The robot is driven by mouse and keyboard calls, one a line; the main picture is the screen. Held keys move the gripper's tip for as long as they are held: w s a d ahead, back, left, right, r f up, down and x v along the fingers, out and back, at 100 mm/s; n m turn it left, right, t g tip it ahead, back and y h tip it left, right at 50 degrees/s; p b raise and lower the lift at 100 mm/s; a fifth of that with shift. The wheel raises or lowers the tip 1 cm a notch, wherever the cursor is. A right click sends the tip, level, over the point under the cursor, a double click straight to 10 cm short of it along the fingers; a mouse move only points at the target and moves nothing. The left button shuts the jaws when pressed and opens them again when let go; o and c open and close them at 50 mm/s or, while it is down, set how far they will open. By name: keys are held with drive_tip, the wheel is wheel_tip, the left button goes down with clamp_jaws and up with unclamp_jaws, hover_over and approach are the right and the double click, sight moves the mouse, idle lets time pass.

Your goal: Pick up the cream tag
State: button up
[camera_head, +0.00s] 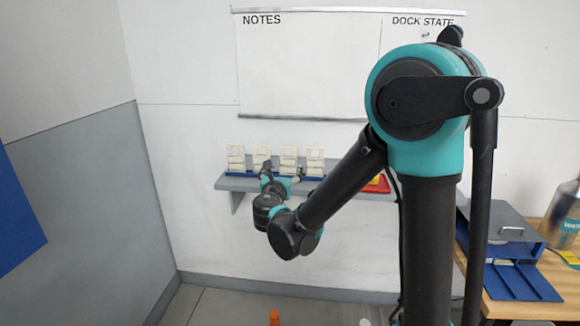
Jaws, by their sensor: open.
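Several cream tags stand upright in a row on a blue base (240,174) on the wall shelf. The leftmost cream tag (236,158) shows clear of my arm. The second cream tag (261,155) is partly covered at its lower part by my gripper. A third (288,157) and one further right (314,160) also show. My gripper (281,172) is open, small in the view, and lies in front of the row. I cannot tell whether it touches a tag. No tag is seen between its fingers.
A grey shelf (224,184) carries the row; a red and yellow item (378,184) lies at its right, partly behind my arm. An orange object (274,317) shows at the bottom.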

drive_tip(key=w, duration=1.2)
drive_tip(key=shift+w+d, duration=0.2)
drive_tip(key=shift+d, duration=0.05)
drive_tip(key=shift+c, duration=0.6)
drive_tip(key=c, duration=1.1)
drive_tip(key=shift+c, duration=0.2)
drive_tip(key=shift+r, duration=0.1)
wheel_tip(320, 180, up, 20)
